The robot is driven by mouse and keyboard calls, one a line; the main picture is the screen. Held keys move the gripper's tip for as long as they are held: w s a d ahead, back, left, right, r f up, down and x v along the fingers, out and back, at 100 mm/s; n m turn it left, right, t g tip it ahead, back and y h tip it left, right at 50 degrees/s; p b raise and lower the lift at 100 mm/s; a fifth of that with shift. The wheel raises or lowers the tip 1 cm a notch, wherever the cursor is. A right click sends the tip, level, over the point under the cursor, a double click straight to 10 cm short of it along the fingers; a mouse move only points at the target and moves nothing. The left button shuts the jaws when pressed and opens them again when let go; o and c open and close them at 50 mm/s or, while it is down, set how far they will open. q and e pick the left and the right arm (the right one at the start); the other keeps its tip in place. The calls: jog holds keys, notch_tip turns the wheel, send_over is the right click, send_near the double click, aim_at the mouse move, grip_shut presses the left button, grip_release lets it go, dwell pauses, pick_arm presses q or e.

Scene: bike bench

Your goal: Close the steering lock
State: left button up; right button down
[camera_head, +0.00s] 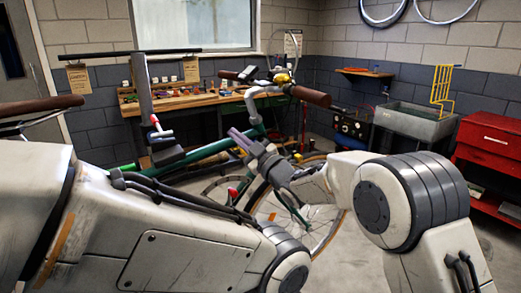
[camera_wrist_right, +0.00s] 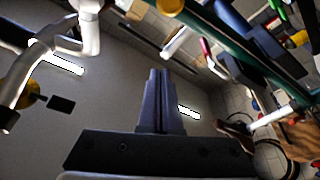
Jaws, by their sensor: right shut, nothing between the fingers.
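A green bicycle (camera_head: 205,151) stands ahead of me, with silver handlebars and a brown grip (camera_head: 311,96). I cannot pick out the steering lock for sure in either view. My right gripper (camera_head: 236,138) is shut and empty, in front of the bicycle's head tube area in the head view; whether it touches the frame is unclear. In the right wrist view its shut fingers (camera_wrist_right: 160,78) point up the picture, with the silver handlebar stem (camera_wrist_right: 88,35) to the left and the green frame tube (camera_wrist_right: 235,45) to the right. My left gripper is outside the views.
A wooden workbench (camera_head: 205,97) with tools stands against the back wall. A grey sink (camera_head: 415,122) with a yellow rack (camera_head: 441,88) and a red cabinet (camera_head: 488,140) stand at the right. A repair stand post (camera_head: 142,88) rises left of the bicycle. The front wheel (camera_head: 325,235) is partly hidden by my arm.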

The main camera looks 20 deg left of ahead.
jog(key=w+b+v, duration=0.1)
jog(key=v, duration=0.8)
jog(key=shift+s+d+b, duration=0.2)
jog(key=shift+d+b, duration=0.15)
jog(key=shift+d, duration=0.3)
